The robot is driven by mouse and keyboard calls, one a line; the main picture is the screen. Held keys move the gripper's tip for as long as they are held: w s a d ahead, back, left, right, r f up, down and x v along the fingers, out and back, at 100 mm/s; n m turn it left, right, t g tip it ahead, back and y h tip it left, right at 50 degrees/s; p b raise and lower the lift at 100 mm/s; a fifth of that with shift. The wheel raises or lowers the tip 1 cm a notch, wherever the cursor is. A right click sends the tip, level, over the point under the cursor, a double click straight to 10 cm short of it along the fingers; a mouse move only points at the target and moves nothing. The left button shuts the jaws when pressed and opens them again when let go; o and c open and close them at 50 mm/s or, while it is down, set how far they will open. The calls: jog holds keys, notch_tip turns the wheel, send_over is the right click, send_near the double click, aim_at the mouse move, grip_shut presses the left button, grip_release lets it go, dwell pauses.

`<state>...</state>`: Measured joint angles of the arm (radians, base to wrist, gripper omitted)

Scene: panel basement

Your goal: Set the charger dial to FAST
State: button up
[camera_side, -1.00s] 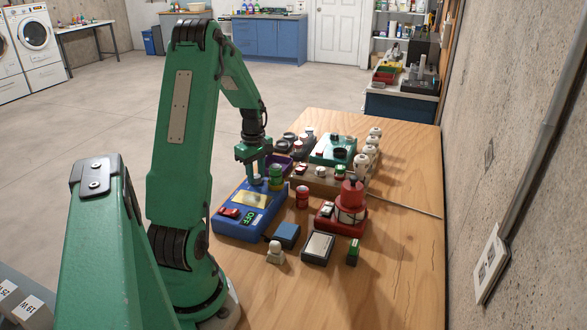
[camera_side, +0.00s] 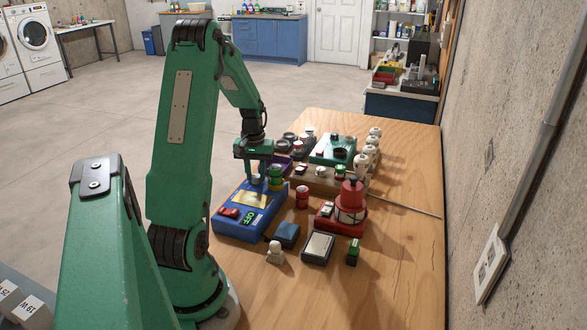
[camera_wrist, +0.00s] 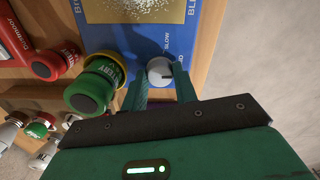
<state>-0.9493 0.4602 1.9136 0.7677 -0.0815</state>
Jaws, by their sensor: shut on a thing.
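The blue charger (camera_side: 232,228) sits at the table's left edge, with a gold plate and a small lit display. Its pale round dial (camera_wrist: 160,69) shows in the wrist view, with SLOW printed above it and a partly hidden label ending in D at its right. The mark on the dial is too small to read surely, and the FAST label cannot be made out. My gripper (camera_wrist: 160,84) is shut on the dial, one finger at each side; in the side view my gripper (camera_side: 257,176) points down at the charger's far end.
A green battery (camera_wrist: 92,92) stands close beside my left finger in the wrist view. A red battery (camera_side: 302,197) and a red lantern (camera_side: 351,203) stand to the right of the charger. Small boxes lie in front. The table's right side is mostly clear.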

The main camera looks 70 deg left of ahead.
aim_at(256, 176)
jog(key=m, duration=0.3)
jog(key=shift+r+m, duration=0.1)
jog(key=shift+m, duration=2.2)
jog(key=o, duration=1)
jog(key=shift+c, duration=0.2)
jog(key=shift+r, duration=3.9)
